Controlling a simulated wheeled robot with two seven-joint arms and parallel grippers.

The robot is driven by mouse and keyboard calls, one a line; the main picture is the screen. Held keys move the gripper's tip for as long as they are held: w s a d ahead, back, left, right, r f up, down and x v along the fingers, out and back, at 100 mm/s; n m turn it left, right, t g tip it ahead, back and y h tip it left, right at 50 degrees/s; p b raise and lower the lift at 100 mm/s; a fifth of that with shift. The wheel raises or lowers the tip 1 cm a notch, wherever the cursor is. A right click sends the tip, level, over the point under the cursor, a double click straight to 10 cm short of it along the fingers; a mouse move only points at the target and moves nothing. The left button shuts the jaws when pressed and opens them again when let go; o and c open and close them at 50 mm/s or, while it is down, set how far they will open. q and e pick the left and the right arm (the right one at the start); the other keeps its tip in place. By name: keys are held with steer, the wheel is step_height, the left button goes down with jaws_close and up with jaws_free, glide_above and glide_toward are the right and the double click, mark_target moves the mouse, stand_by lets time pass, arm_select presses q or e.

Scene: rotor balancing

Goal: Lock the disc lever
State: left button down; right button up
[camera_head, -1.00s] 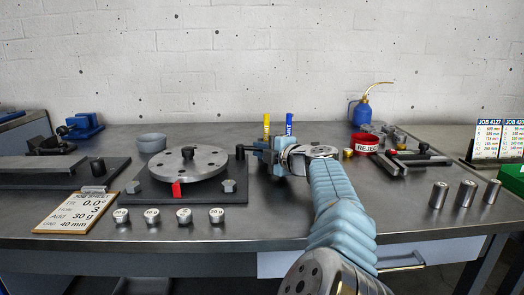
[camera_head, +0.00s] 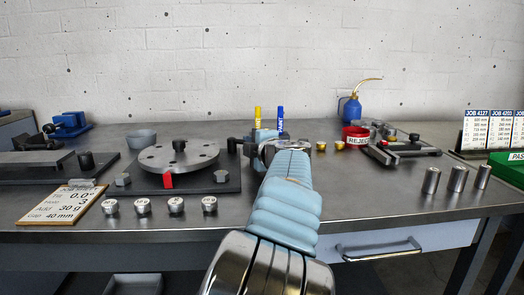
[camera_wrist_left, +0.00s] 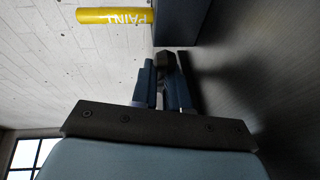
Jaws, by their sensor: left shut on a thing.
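The grey rotor disc (camera_head: 200,157) with a dark centre hub lies flat on a dark base plate (camera_head: 222,185), with a red mark at its front edge. A dark upright knob (camera_head: 232,146), apparently the lever's, stands at the plate's rear right corner. My left gripper (camera_head: 245,148) is at the right of this knob, its fingers partly hidden by my wrist. In the left wrist view, its fingers (camera_wrist_left: 166,85) are shut around a dark knob (camera_wrist_left: 166,60). The rest of the lever is hidden. My right gripper is not in view.
A red reject bowl (camera_head: 355,136) and metal cylinders (camera_head: 457,179) are at right.

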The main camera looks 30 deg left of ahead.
arm_select(q)
steer(key=shift+s+r+m+t+h, duration=0.1)
steer(key=shift+s+m+t+h, duration=0.45)
steer(key=shift+m+t, duration=0.3)
steer(key=shift+w, duration=0.1)
steer(key=c, duration=1.1)
jaws_free()
steer(key=p+v, duration=0.1)
steer(key=v, duration=1.1)
steer(key=shift+s+d+r+p, duration=0.1)
steer(key=shift+s+d+p, duration=0.15)
steer(key=shift+d+p, duration=0.05)
steer(key=shift+s+d, duration=0.35)
